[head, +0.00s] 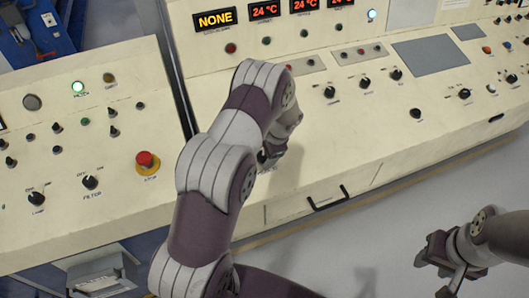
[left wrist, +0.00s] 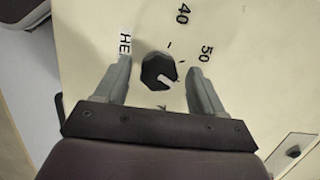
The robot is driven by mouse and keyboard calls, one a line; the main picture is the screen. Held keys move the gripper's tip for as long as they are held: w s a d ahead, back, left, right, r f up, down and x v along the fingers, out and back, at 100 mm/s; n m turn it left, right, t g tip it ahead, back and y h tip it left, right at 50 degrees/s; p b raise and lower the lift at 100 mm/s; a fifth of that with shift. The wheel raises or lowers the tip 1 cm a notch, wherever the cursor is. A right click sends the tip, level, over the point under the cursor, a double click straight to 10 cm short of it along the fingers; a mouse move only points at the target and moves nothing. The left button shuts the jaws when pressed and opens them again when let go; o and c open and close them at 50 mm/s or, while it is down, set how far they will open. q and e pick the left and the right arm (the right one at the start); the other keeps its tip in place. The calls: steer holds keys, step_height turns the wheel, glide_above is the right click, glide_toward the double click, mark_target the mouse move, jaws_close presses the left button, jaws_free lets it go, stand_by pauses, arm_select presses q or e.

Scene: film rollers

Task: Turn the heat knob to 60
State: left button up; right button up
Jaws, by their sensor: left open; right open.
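The heat knob (left wrist: 158,71) is a black dial on the cream panel, with the numbers 40 and 50 and a partly covered label starting "HE" around it. Its white pointer mark faces the lower right in the left wrist view. My left gripper (left wrist: 160,84) is open, with one finger on each side of the knob; I cannot tell whether they touch it. In the head view my left gripper (head: 268,156) is low over the panel, and my arm hides the knob. My right gripper (head: 437,268) is open and empty, off the panel's front at the lower right.
The console (head: 350,150) carries several other black knobs, lit displays (head: 264,11) and a grey plate (head: 430,54). A red stop button (head: 146,161) stands on the left console. A black handle (head: 328,198) is on the front edge. The floor (head: 400,215) in front is clear.

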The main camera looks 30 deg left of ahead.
arm_select(q)
steer(key=b+v, duration=0.2)
steer(key=v, duration=1)
steer(key=shift+r, duration=0.35)
steer(key=shift+d, duration=0.15)
steer(key=s+d+r+n+t+h, duration=0.1)
steer(key=s+d+n, duration=0.2)
steer(key=s, duration=0.7)
steer(key=s+d+r+n+h, duration=0.2)
steer(key=s+d+n, duration=0.2)
steer(key=s, duration=0.6)
steer(key=shift+s+d+r+t+h, duration=0.2)
steer(key=shift+s+d+t+h, duration=0.1)
steer(key=shift+d+t, duration=0.1)
